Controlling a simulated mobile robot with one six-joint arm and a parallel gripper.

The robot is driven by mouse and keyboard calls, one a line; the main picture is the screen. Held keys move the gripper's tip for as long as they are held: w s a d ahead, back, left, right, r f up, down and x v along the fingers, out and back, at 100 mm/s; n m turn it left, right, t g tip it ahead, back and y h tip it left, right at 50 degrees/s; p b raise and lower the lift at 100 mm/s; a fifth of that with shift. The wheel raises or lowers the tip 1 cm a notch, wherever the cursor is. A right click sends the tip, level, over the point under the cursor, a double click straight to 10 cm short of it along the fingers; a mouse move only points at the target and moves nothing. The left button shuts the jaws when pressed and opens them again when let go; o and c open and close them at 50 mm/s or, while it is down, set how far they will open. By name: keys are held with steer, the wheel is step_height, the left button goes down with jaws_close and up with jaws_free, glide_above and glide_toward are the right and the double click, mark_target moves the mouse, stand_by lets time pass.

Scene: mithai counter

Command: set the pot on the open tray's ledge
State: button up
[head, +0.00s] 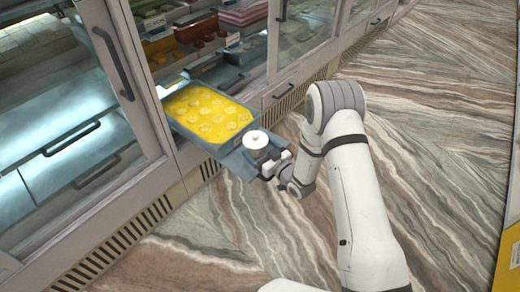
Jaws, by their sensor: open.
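The pot (257,147) is small and pale, with a white lid and a knob. It stands upright at the front ledge (236,164) of the pulled-out tray (187,130). The tray is blue-grey and holds yellow liquid with several round pale pieces. My gripper (270,165) is open, low at the pot's near right side. The pot and ledge partly hide its fingers, so I cannot tell whether they touch the pot.
The tray juts out of a glass-fronted counter between door frames with dark handles (113,63). Other sweets sit on shelves behind it. A small white round thing (232,39) is inside. The marbled floor (440,110) is clear on the right.

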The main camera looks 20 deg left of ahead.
steer(key=shift+r, duration=0.25)
steer(key=f+p+v, duration=0.1)
steer(key=p+v, duration=0.1)
steer(key=v, duration=1)
steer(key=w+d+r+m+h, duration=0.1)
steer(key=w+d+r+h, duration=0.5)
steer(key=s+d+r+m+g+h, duration=0.15)
steer(key=d+r+m+h, duration=0.25)
steer(key=d+r+h, duration=0.55)
steer(key=s+d+r+m+g, duration=0.2)
steer(key=s+d+r, duration=0.1)
steer(key=s, duration=0.5)
steer(key=s+d+r+m+g, duration=0.2)
steer(key=s+d+r, duration=0.1)
steer(key=s, duration=0.5)
steer(key=s+d+r+m+g+y, duration=0.1)
steer(key=s+d+r+m+g, duration=0.1)
steer(key=s, duration=0.6)
steer(key=shift+s+d+r+g, duration=0.35)
steer(key=shift+d+r+g, duration=0.2)
steer(key=shift+d+r, duration=0.4)
